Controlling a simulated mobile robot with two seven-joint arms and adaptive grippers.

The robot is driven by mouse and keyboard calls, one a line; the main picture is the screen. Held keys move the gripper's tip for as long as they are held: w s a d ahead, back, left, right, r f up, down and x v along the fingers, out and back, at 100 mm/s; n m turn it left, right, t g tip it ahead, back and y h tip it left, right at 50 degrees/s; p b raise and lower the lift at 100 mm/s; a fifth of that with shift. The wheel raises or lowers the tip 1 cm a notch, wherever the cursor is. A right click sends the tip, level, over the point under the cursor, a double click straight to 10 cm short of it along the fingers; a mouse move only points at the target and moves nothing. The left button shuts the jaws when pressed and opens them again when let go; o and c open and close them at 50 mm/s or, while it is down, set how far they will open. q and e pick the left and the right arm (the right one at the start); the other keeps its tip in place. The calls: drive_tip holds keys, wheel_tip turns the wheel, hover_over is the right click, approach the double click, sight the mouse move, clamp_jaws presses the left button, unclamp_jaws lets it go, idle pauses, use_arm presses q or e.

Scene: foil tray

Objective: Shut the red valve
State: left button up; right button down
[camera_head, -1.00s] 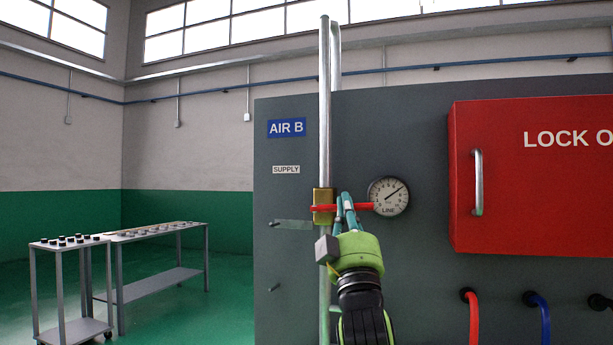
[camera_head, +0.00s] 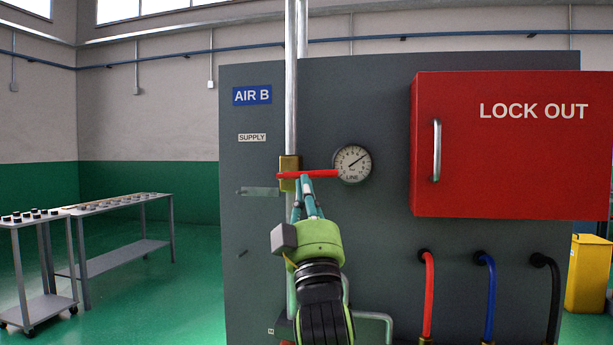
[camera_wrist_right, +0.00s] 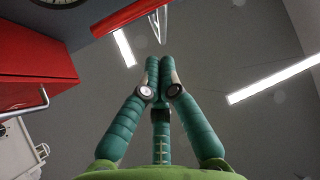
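The red valve has a brass body (camera_head: 289,164) on a vertical metal pipe, with a red lever (camera_head: 322,174) lying nearly level across it and pointing right towards the gauge. My right gripper (camera_head: 306,182) is in front of the panel, with its teal fingertips just under the lever. In the right wrist view its fingertips (camera_wrist_right: 162,62) are close together with nothing seen between them. The red lever (camera_wrist_right: 125,14) passes beyond the tips at the upper left there, apart from them. My left gripper is not in view.
A round LINE gauge (camera_head: 352,163) sits just right of the lever's end. A red LOCK OUT box (camera_head: 500,165) juts out further right, above red, blue and black hoses. A yellow bin (camera_head: 588,275) stands at far right. Grey tables (camera_head: 120,205) stand at left.

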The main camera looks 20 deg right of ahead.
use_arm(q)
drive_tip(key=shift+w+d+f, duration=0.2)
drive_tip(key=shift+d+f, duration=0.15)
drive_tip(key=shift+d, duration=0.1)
use_arm(e)
drive_tip(key=shift+s+a+f, duration=0.55)
drive_tip(key=shift+s+f, duration=0.15)
drive_tip(key=shift+s, duration=0.1)
